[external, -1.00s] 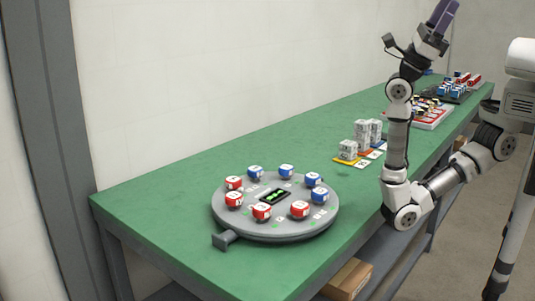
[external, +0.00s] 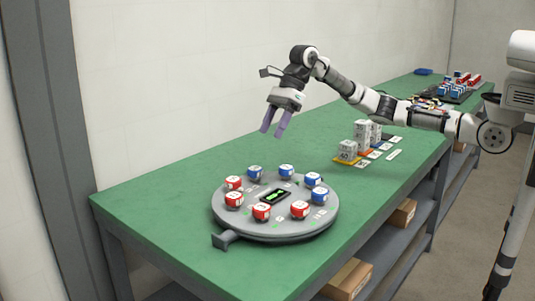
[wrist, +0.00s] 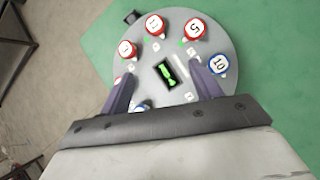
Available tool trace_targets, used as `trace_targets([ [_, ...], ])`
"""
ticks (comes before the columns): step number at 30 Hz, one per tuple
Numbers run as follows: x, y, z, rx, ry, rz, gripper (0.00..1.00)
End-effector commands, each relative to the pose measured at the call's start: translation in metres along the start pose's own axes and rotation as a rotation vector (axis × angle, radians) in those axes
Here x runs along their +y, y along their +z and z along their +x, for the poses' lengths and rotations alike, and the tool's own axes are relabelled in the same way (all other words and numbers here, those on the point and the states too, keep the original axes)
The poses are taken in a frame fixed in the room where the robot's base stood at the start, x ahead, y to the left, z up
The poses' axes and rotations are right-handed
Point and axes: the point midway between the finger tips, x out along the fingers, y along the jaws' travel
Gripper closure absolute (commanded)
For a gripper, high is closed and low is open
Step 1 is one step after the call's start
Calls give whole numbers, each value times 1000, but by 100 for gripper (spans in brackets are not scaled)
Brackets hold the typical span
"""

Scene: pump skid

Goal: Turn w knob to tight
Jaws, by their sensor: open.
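A round grey plate (external: 228,216) lies on the near end of the green table. Red knobs (external: 261,211) and blue knobs (external: 286,171) stand in a ring on it around a small dark display (external: 275,196) with green marks. In the wrist view, white tops on the red knobs (wrist: 155,26) and a blue knob (wrist: 219,65) carry dark markings; I cannot make out a w. My gripper (external: 274,133) is open and empty, pointing down above the plate's far side. In the wrist view its fingers (wrist: 164,88) spread either side of the display, partly hiding the plate.
Grey block stacks (external: 360,142) on coloured cards stand further along the green table (external: 150,200). More red and blue items (external: 462,82) lie at the far end. A pale wall (external: 180,80) runs along the left side. The table left of the plate is bare.

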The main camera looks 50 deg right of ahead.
Motion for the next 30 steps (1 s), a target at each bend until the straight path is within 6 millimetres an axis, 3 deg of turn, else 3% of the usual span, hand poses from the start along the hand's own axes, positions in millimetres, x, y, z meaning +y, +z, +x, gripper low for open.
trace_targets([
  [1, -32, -14, -6, 48, -74, 35, 36],
  [3, -62, -30, -10, 98, -143, 69, 36],
  [6, -84, -43, -15, 138, -195, 96, 36],
  [13, -93, -50, 5, 151, -204, 103, 36],
  [24, -106, -61, 80, 149, -200, 102, 36],
  [30, -111, -65, 108, 147, -201, 101, 36],
])
